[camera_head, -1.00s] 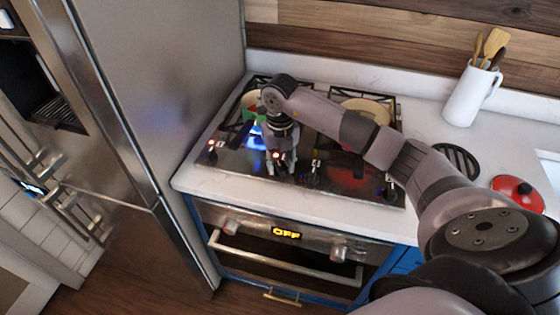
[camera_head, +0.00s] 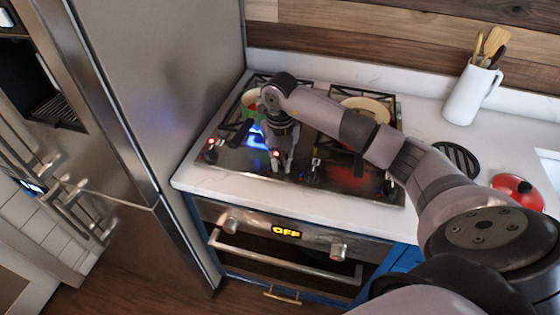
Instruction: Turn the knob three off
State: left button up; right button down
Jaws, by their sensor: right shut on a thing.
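The black cooktop (camera_head: 232,164) is set in the white counter and has a row of knobs along its front edge. My right gripper (camera_head: 281,170) points down at the front edge and is shut on a knob there, which its fingers mostly hide. Another knob (camera_head: 315,170) stands just right of the gripper. One knob (camera_head: 211,151) is at the far left and another (camera_head: 388,187) at the far right. I cannot read any knob numbers. A blue flame glow (camera_head: 256,136) shows at the left burner. My left gripper is not in view.
A pot with a dark handle (camera_head: 240,133) sits on the left burners, close to my arm. A pan (camera_head: 366,106) is at the back right. A red lid (camera_head: 518,190) and a white utensil jug (camera_head: 470,95) stand on the counter. The steel fridge (camera_head: 165,100) bounds the left.

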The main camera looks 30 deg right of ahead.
aim_at(280, 165)
jog(key=shift+m, duration=1.3)
jog(key=shift+m+b, duration=0.35)
jog(key=shift+m, duration=1.85)
jog(key=c, duration=1.6)
grip_release()
jog(key=shift+r, duration=0.1)
notch_tip(280, 165, up, 12)
